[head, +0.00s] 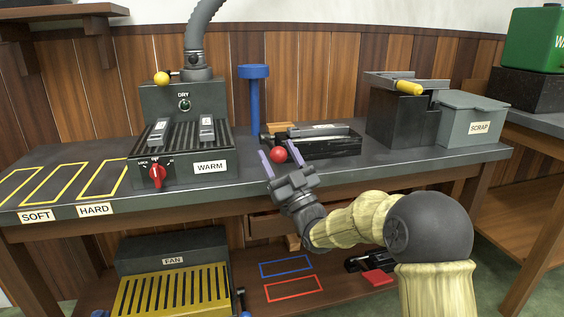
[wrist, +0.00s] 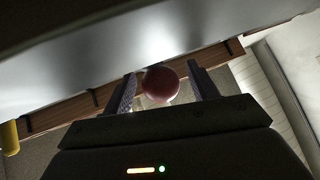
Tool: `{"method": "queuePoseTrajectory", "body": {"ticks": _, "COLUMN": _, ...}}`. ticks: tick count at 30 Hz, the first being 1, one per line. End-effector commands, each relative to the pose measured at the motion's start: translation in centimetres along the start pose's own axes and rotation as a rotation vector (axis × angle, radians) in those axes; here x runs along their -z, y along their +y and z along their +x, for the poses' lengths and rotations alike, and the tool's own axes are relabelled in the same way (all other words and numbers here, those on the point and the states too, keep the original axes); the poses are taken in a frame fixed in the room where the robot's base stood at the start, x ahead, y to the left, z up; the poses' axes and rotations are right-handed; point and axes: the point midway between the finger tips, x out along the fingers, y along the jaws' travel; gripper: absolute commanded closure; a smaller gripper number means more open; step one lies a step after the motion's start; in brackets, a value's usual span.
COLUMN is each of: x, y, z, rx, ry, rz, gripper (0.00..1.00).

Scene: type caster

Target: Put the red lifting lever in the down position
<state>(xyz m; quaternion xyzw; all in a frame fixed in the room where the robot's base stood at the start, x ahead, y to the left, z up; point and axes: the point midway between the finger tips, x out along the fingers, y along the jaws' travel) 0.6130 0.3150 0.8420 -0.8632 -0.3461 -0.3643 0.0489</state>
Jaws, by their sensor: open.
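The red ball knob of the lever (head: 278,155) is at the front left of a black device (head: 330,145) on the bench. My gripper (head: 277,160) reaches up to it from the front, with its two purple-grey fingers open. In the head view the knob appears between the fingertips. In the wrist view the knob (wrist: 161,84) also sits between the two open fingers (wrist: 163,90), with a gap on the right side. The lever's arm behind the knob is mostly hidden, so I cannot tell its position for sure.
A blue post (head: 254,100) stands behind the device. The WARM box (head: 210,168) with a red lock knob (head: 157,174) is left. A dark box with a yellow handle (head: 409,89) and the grey SCRAP box (head: 470,125) are right.

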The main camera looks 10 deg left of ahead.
Motion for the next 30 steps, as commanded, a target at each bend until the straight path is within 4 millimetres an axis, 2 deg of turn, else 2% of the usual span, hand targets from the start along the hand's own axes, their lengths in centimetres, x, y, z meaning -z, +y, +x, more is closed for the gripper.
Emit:
{"method": "queuePoseTrajectory", "body": {"ticks": 4, "x": 0.0, "y": 0.0, "z": -0.6, "rx": 0.000, "ry": 0.000, "rz": 0.000, "gripper": 0.41}}
{"method": "queuePoseTrajectory", "body": {"ticks": 8, "x": 0.0, "y": 0.1, "z": -2.1, "rx": -0.001, "ry": -0.004, "rz": 0.001, "gripper": 0.41}}
{"method": "queuePoseTrajectory", "body": {"ticks": 30, "x": -0.3, "y": 0.1, "z": -16.2, "rx": -0.004, "ry": -0.004, "rz": 0.000, "gripper": 0.41}}
